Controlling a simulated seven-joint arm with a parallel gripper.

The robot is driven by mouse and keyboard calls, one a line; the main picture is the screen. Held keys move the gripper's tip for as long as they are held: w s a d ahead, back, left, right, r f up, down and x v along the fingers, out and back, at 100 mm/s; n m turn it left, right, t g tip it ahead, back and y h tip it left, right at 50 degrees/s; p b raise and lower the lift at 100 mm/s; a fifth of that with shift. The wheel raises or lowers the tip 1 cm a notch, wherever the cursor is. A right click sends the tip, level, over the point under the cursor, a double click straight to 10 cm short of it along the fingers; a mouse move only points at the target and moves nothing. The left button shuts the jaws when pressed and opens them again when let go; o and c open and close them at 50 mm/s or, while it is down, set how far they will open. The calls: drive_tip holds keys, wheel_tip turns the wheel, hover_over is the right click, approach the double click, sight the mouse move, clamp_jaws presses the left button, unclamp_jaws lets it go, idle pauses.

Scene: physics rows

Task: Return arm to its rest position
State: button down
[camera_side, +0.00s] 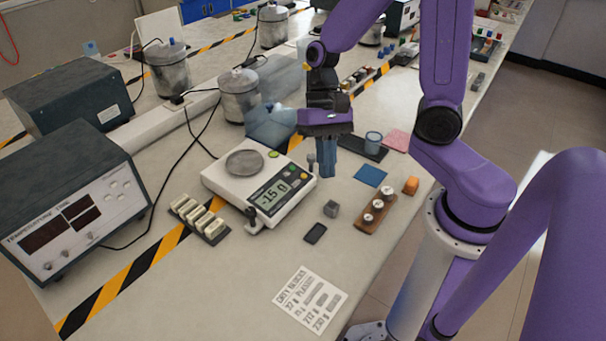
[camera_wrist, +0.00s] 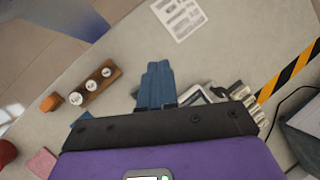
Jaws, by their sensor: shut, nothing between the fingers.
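My gripper (camera_side: 327,165) points down above the bench, just right of the white balance, with its blue fingers together and nothing held. It also shows in the wrist view (camera_wrist: 155,70), fingers closed against each other. The fingertips are apart from every object near them. In the wrist view the gripper body hides most of the balance.
A wooden block with white-topped weights (camera_side: 376,210), an orange cube (camera_side: 411,185), a blue square (camera_side: 370,175), a grey cube (camera_side: 331,208) and a black pad (camera_side: 315,233) lie close by. A rack of pale blocks (camera_side: 200,220) sits left. A paper card (camera_side: 311,300) lies in front.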

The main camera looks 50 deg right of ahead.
drive_tip(key=s+d+r+n+t+h, duration=0.2)
drive_tip(key=s+r+n+t+h, duration=0.2)
drive_tip(key=s+n, duration=0.6)
drive_tip(key=shift+s+r+n, duration=0.25)
drive_tip(key=shift+r+n, duration=0.05)
drive_tip(key=shift+n, duration=3.7)
